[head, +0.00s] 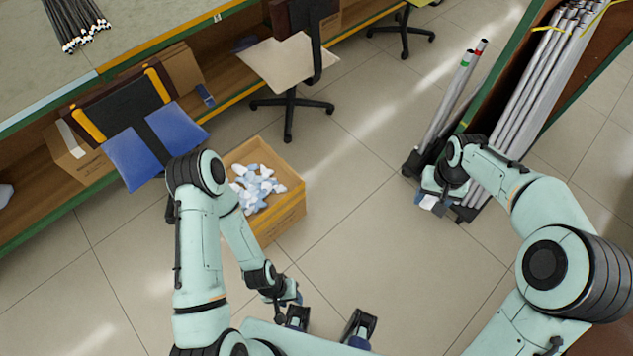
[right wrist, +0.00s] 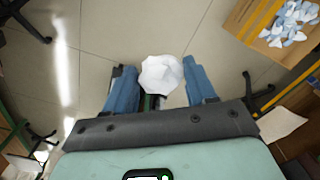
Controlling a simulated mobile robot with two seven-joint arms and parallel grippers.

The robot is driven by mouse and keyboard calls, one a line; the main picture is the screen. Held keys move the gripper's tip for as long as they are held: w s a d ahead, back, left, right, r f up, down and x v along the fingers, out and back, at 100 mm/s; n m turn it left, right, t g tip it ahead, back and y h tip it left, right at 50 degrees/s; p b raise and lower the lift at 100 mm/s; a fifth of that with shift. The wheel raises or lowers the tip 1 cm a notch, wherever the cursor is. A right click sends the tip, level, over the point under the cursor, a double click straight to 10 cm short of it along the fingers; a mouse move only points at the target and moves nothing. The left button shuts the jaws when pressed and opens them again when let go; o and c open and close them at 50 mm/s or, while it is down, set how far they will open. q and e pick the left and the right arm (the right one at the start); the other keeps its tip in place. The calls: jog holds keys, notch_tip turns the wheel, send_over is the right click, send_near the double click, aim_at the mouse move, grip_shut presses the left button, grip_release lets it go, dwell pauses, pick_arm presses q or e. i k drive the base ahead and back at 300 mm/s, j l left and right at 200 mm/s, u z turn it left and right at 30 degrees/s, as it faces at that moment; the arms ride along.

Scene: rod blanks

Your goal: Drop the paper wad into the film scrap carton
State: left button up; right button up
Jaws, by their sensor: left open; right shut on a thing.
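The white paper wad (right wrist: 161,75) is between the blue fingers of my right gripper (right wrist: 163,92) in the right wrist view. In the head view the wad (head: 428,201) shows only as a small white patch at my right gripper (head: 432,203), beside the foot of the rod rack. The open brown carton (head: 284,217) stands on the floor left of my right gripper, with several white and pale blue crumpled pieces inside; it also shows at top right in the right wrist view (right wrist: 270,50). My left gripper (head: 293,298) is open, below the carton; its fingertips are hard to make out.
A rack of long grey rods (head: 540,85) stands at upper right, close to my right gripper. A chair with blue cushions (head: 160,140) is left of the carton, and an office chair (head: 290,65) stands behind it. The floor between carton and rack is clear.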

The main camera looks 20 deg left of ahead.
aim_at(255, 181)
jog(key=i+u, duration=0.15)
jog(key=u, duration=0.3)
jog(key=i+l+u, duration=0.1)
jog(key=u, duration=0.4)
jog(key=i+l+u, duration=0.1)
jog(key=u, duration=0.35)
jog(key=i+l+u, duration=0.1)
jog(key=u, duration=0.35)
jog(key=i+l+u, duration=0.2)
jog(key=u, duration=0.3)
jog(key=i+l+u, duration=0.15)
jog(key=u, duration=0.3)
jog(key=l+u, duration=0.45)
jog(key=i+j, duration=0.05)
jog(key=j, duration=0.05)
